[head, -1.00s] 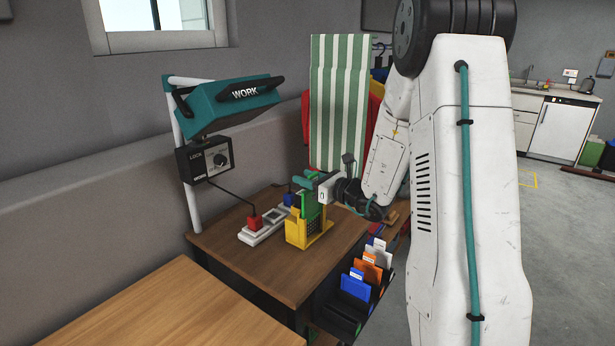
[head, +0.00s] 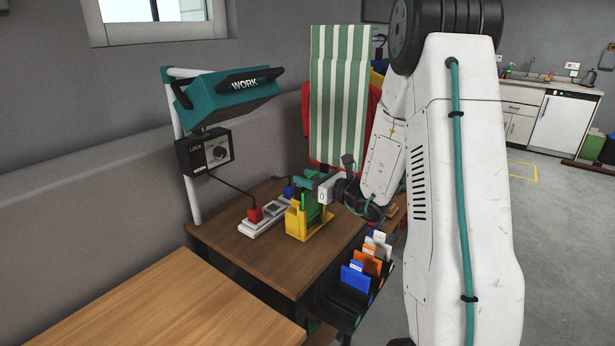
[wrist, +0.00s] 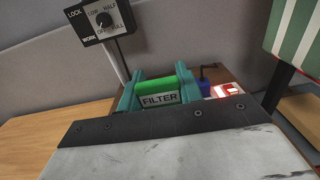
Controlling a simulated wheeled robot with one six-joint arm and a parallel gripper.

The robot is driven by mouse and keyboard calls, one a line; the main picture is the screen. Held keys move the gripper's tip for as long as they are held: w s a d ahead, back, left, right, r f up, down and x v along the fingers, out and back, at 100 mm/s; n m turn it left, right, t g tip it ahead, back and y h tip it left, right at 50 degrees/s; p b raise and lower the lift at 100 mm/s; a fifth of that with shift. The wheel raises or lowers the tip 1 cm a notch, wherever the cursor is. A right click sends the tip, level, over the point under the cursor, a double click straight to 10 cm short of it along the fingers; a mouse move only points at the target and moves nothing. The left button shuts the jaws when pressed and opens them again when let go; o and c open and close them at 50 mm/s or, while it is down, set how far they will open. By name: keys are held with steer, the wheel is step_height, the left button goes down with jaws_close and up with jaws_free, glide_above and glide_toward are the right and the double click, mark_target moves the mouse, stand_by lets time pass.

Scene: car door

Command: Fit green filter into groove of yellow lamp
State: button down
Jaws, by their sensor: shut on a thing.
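The yellow lamp (head: 297,224) stands on the brown table, left of my arm in the head view. My gripper (head: 309,182), with teal fingers, is above it and shut on the green filter (head: 313,209). The filter hangs down at the lamp, and the lamp's yellow edge shows at its left. In the wrist view the green filter (wrist: 158,97), labelled FILTER, sits between the two teal fingers. The filter's lower edge and the groove are too small or hidden, so I cannot tell whether the edge is inside the groove. The lamp is not visible in the wrist view.
A white power strip (head: 262,222) with a red plug lies left of the lamp. A teal work light (head: 230,92) and black control box (head: 205,152) hang on a white post. A rack of coloured cards (head: 358,280) is at the table's right side.

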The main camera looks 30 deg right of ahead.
mark_target(308, 192)
steer(key=shift+f, duration=2.3)
steer(key=c, duration=0.9)
jaws_free()
steer(key=shift+o, duration=0.2)
steer(key=v, duration=0.7)
steer(key=shift+s, duration=0.4)
steer(key=shift+d, duration=0.1)
